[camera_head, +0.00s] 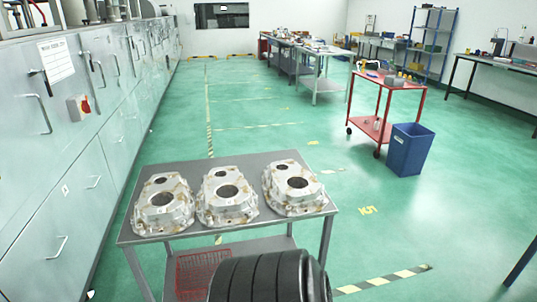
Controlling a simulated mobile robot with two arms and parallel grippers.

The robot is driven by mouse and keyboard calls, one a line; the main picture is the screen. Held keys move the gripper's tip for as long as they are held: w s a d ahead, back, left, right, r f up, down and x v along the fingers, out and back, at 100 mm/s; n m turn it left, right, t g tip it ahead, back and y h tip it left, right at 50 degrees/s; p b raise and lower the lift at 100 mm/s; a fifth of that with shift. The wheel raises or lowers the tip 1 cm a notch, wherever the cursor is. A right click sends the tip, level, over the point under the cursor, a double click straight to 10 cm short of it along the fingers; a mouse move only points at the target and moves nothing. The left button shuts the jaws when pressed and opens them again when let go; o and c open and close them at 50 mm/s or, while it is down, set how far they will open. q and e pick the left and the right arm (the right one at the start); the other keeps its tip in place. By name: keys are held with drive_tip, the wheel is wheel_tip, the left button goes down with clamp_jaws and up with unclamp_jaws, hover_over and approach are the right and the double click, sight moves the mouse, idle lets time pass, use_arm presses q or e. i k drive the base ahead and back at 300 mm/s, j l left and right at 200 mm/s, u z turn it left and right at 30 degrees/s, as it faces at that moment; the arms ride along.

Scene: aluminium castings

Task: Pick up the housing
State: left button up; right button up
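Three silver cast housings lie side by side on a grey metal table (255,163). They are the left housing (150,213), the middle housing (215,208) and the right housing (312,199). Each has a round dark opening and some brownish marks. The left and middle housings sit close together, with a small gap before the right one. Neither of my grippers is in the view.
A red wire basket (190,275) sits on the table's lower shelf. Grey cabinets (50,190) line the left side. A blue bin (408,152) and a red cart (388,98) stand at the right. Green floor is open between them, and workbenches (322,72) stand farther back.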

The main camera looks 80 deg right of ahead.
sight(289, 181)
drive_tip(key=z, duration=2.4)
